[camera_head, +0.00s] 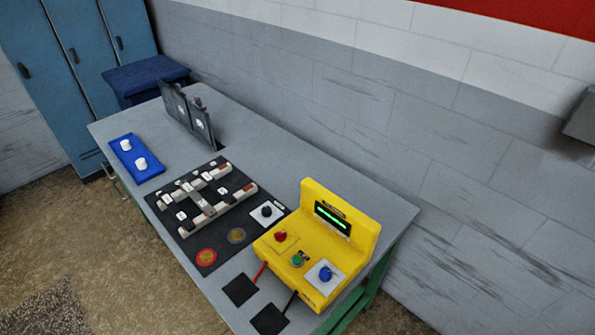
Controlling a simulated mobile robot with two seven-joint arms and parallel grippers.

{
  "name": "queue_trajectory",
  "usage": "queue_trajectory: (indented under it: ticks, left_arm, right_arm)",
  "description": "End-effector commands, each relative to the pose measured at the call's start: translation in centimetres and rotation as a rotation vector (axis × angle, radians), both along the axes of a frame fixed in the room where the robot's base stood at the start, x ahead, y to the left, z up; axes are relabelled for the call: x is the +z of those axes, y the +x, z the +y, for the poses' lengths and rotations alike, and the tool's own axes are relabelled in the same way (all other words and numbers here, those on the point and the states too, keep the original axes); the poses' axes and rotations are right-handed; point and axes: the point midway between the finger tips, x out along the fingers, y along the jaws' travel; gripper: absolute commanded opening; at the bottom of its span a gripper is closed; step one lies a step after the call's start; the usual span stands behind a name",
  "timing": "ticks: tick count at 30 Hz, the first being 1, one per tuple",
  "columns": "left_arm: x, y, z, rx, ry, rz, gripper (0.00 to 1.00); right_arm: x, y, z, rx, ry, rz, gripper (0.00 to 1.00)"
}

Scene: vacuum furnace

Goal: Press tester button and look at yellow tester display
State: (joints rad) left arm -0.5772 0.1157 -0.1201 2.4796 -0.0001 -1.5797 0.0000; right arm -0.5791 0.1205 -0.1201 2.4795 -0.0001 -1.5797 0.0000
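The yellow tester (314,248) stands on the right part of the grey table. Its upright back carries a dark display (333,219) with a lit green line; no text on it is readable. On its sloped front are a red button (281,237), a green button (298,260) and a blue knob-like control (325,274) on a white plate. A red lead and a black lead run from its front to two black pads (240,289) on the table. Neither of my grippers is in view.
The grey table (262,137) stands along a brick wall. A dark board (196,246) with white parts, a knob and two discs lies left of the tester. A blue tray (136,160) with two white pieces, dark upright panels (188,112), a blue stool-like box (146,78) and blue lockers (85,60) are farther left.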

Motion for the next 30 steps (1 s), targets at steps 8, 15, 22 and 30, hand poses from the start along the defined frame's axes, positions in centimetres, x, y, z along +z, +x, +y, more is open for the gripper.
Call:
queue_trajectory:
  ticks: [8, 15, 22, 30]
  left_arm:
    - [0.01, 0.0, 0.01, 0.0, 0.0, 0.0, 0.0]
    - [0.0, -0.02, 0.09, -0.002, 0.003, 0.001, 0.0]
    - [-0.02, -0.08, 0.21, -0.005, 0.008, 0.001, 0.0]
    - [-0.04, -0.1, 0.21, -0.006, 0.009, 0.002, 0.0]
  right_arm:
    - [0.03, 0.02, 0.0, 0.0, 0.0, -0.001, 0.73]
    - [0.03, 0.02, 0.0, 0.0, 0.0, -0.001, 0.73]
    - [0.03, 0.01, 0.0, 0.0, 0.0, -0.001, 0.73]
    - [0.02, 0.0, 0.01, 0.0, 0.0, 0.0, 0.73]
